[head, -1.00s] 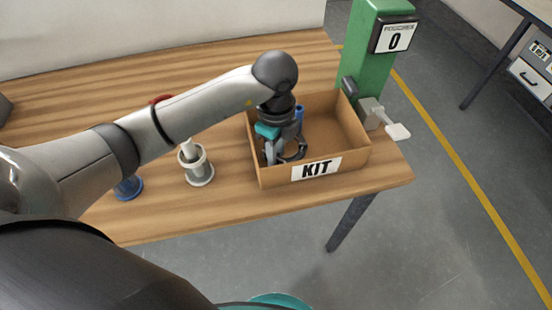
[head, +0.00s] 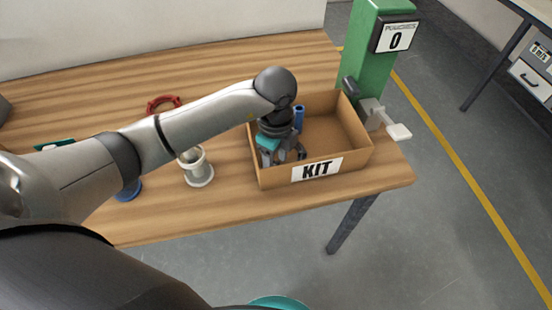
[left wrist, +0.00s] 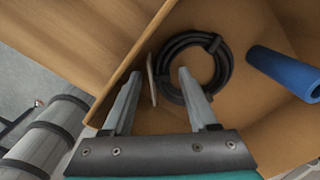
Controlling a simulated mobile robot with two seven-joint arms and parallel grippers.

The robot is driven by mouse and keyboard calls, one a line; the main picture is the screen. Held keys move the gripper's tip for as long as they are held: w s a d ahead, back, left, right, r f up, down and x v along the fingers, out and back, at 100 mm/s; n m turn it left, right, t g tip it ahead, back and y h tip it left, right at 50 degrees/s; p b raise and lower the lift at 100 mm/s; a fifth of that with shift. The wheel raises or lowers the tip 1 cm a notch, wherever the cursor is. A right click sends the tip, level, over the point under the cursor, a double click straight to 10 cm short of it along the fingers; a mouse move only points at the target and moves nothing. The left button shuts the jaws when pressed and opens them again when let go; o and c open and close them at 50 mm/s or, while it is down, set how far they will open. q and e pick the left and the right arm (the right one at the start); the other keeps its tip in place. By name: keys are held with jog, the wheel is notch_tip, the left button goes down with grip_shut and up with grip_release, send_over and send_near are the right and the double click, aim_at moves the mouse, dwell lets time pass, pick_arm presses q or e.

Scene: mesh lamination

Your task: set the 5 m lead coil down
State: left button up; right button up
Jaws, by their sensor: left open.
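The lead coil (left wrist: 224,70) is a black ring of cable with a tie band. In the left wrist view it lies on the floor of the cardboard KIT box (left wrist: 290,15), which also shows in the head view (head: 345,135). My left gripper (head: 282,158) is down inside the left part of the box. In the left wrist view it (left wrist: 158,75) is open, with one finger overlapping the coil's near left edge and the other by the box wall. A thin tan piece stands between the fingers. In the head view the gripper mostly hides the coil. My right gripper is out of view.
A blue cylinder (left wrist: 285,72) is in the box, right of the coil. A green post (head: 365,60) with a counter reading 0 stands behind the box. A pale spool (head: 197,170), a blue-based item (head: 130,190) and a red ring (head: 160,102) are on the table. The box's right side is clear.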

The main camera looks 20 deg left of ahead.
pick_arm(q)
jog(key=shift+r, duration=0.3)
notch_tip(320, 180, up, 12)
jog(key=p, duration=0.2)
jog(key=shift+f, duration=0.15)
dwell(1.0)
